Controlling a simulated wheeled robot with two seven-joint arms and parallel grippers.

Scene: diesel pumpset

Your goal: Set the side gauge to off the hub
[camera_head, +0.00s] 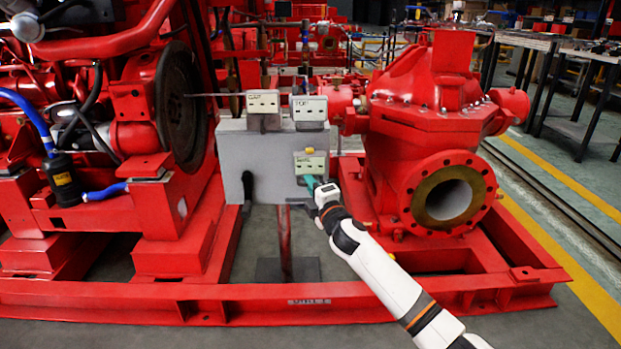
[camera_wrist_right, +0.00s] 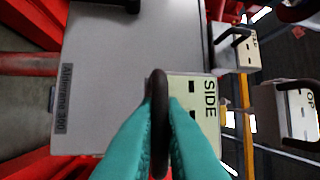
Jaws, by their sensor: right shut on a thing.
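The side gauge (camera_head: 310,164), a pale box marked SIDE, sits at the right end of the grey block's front face in the head view. It also shows in the right wrist view (camera_wrist_right: 203,105). My right gripper (camera_head: 313,184) comes up from the lower right to its lower edge. In the wrist view its teal fingers (camera_wrist_right: 160,112) are shut on a dark handle bar (camera_wrist_right: 159,90) in front of the gauge. The large dark wheel (camera_head: 180,108) stands left of the block. My left gripper is not in view.
The grey block (camera_head: 270,150) carries two more pale boxes on top: one at left (camera_head: 262,103) and the TOP box (camera_head: 308,108). A thin rod (camera_head: 215,95) runs from the left box toward the wheel. The red pump (camera_head: 430,130) stands close on the right.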

